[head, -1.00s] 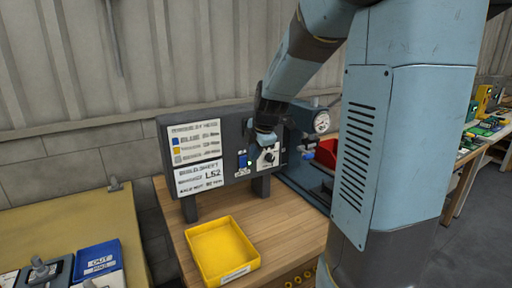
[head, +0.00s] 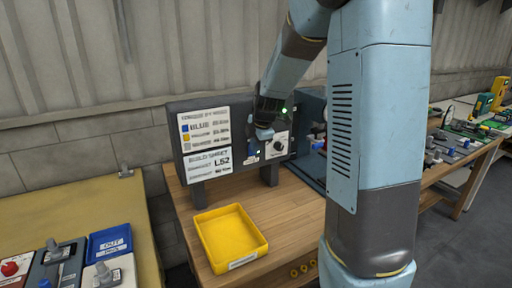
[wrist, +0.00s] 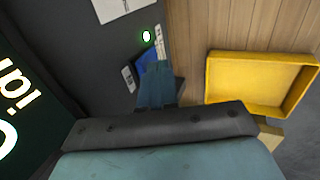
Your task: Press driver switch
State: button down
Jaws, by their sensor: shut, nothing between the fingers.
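An upright dark panel (head: 182,150) stands on the wooden bench. It carries a blue switch plate (head: 252,158) and, to its right, a white plate with a black knob (head: 278,145). I cannot read which one is labelled as the driver switch. My gripper (head: 264,134) is shut and empty, in front of the panel at the upper right of the blue plate. In the wrist view the gripper (wrist: 153,98) overlaps part of the blue plate (wrist: 149,58); I cannot tell whether it touches.
A yellow tray (head: 262,247) sits empty on the bench below the panel. White instruction cards (head: 208,165) fill the panel's left side. Another bench with parts lies at right.

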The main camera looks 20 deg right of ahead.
jog(key=shift+w+r, duration=0.1)
jog(key=shift+w, duration=0.2)
jog(key=shift+r, duration=0.1)
jog(key=shift+r, duration=0.7)
jog(key=v, duration=1.1)
jog(key=shift+s, duration=0.5)
